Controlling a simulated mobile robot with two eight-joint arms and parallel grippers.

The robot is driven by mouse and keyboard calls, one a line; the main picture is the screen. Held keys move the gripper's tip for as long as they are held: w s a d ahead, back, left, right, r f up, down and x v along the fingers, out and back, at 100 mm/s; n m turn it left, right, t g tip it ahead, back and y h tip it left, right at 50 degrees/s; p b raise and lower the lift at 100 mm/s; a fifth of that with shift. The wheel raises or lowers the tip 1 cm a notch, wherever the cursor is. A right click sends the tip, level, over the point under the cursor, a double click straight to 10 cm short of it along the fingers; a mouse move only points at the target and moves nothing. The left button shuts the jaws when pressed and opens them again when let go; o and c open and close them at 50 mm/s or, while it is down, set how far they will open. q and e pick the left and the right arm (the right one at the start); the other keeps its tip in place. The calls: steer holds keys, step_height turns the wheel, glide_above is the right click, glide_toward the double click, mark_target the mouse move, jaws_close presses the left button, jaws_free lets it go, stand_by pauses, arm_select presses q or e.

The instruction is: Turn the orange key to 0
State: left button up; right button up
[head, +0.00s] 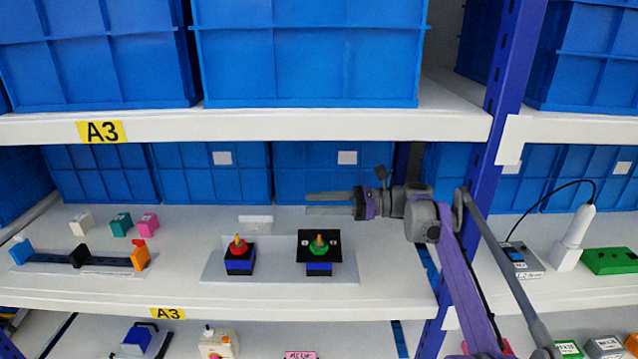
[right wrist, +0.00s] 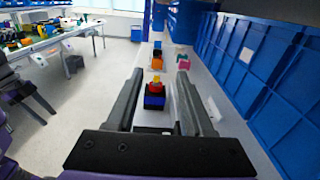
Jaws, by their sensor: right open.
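A rotary switch with a green knob and a small orange key (head: 319,239) stands on a black square plate (head: 332,257) with small white marks, over a blue base. The marks are too small to read. A second switch (head: 238,258) with a red knob and an orange-yellow top stands to its left; it also shows in the right wrist view (right wrist: 154,99), between the fingers. My right gripper (head: 309,203) is open and empty, pointing left, above and behind the green switch, touching nothing. My left gripper is not in view.
Both switches stand on a light grey board (head: 280,276) on the white shelf. A blue shelf post (head: 497,110) rises at right, close to my right arm. Blue crates (head: 210,175) line the back. A black rail (head: 85,262) with coloured blocks lies left.

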steer(key=s+d+f+n+t+h, duration=0.1)
steer(key=s+d+f+n+h, duration=0.4)
steer(key=s+f, duration=0.4)
steer(key=s+d+f+n+t+h, duration=0.2)
steer(key=s+d+f+n+h, duration=0.4)
steer(key=s, duration=1)
steer(key=s+d+f+n+t+h, duration=0.2)
steer(key=s+d+f+n+h, duration=0.4)
steer(key=s+f, duration=0.6)
steer(key=shift+s+d+f+n+h, duration=0.25)
steer(key=shift+s+f+n+h, duration=0.05)
steer(key=shift+s+n, duration=0.1)
